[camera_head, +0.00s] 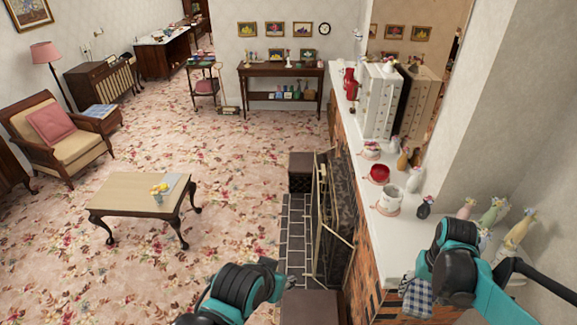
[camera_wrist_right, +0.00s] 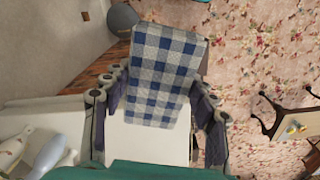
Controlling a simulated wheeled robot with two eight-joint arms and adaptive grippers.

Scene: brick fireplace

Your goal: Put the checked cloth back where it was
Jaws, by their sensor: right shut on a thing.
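The blue-and-white checked cloth (camera_head: 417,299) hangs at the near end of the white mantel shelf (camera_head: 397,238) in the head view. My right gripper (camera_head: 407,284) is shut on it, partly hidden by my arm. In the right wrist view the cloth (camera_wrist_right: 165,70) lies flat between the two fingers of my right gripper (camera_wrist_right: 160,100) and extends beyond them. The white shelf surface shows beneath it; whether the cloth touches the shelf I cannot tell.
The mantel holds a red bowl (camera_head: 379,173), a white pot (camera_head: 389,201), a dark vase (camera_head: 425,207) and several pale bottle vases (camera_head: 494,212) near my right arm. The fireplace screen (camera_head: 325,215) stands below. A coffee table (camera_head: 138,194) stands left on open carpet.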

